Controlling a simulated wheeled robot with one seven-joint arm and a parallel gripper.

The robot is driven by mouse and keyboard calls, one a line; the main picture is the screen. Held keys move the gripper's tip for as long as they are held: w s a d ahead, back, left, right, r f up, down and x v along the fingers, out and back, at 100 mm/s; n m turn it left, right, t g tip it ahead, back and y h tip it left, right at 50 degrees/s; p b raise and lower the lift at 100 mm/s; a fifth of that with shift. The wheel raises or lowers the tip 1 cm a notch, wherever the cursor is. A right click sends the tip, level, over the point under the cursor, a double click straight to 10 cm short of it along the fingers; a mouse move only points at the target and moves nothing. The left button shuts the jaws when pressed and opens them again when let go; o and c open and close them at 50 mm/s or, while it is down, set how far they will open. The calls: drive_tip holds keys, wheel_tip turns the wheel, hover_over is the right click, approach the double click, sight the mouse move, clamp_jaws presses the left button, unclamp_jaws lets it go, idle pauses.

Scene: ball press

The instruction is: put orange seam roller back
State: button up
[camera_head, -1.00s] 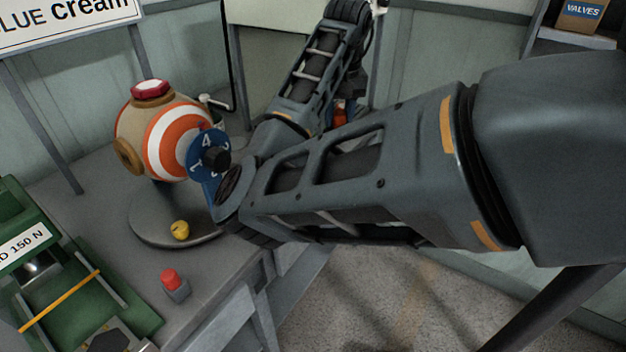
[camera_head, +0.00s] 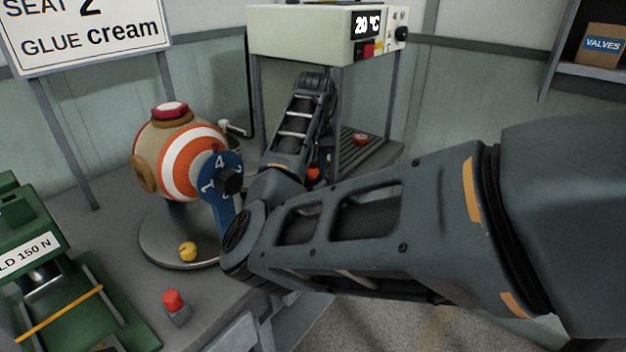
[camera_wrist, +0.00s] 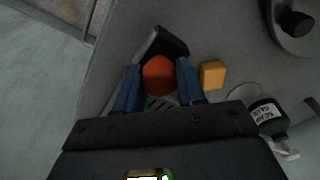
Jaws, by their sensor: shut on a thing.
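The orange seam roller (camera_wrist: 159,76) shows in the wrist view as a rounded orange end between the two blue fingers. My gripper (camera_wrist: 157,72) is shut on it. A dark block-like piece (camera_wrist: 161,43) lies just beyond the orange end; I cannot tell whether it is part of the roller or a separate holder. In the head view a small orange patch (camera_head: 313,173) shows beside my arm, low near the bench; most of my gripper is hidden there by my arm links. The roller's lower part is hidden in the wrist view.
In the wrist view a yellow block (camera_wrist: 212,74) and a dark green bottle (camera_wrist: 269,116) stand to the right. The head view shows a striped ball (camera_head: 190,160) on a round base, a green press (camera_head: 80,300), a red button (camera_head: 173,300) and a heater box (camera_head: 320,38) on legs.

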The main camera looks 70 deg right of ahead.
sight(313, 180)
drive_tip(key=shift+f, duration=1.85)
drive_tip(key=shift+f, duration=0.15)
drive_tip(key=o, duration=1.1)
drive_tip(key=r, duration=0.4)
drive_tip(key=a+r, duration=0.1)
drive_tip(key=r, duration=0.3)
drive_tip(key=s+r, duration=0.1)
drive_tip(key=r, duration=0.3)
drive_tip(key=shift+a+r, duration=0.15)
drive_tip(key=shift+a, duration=0.05)
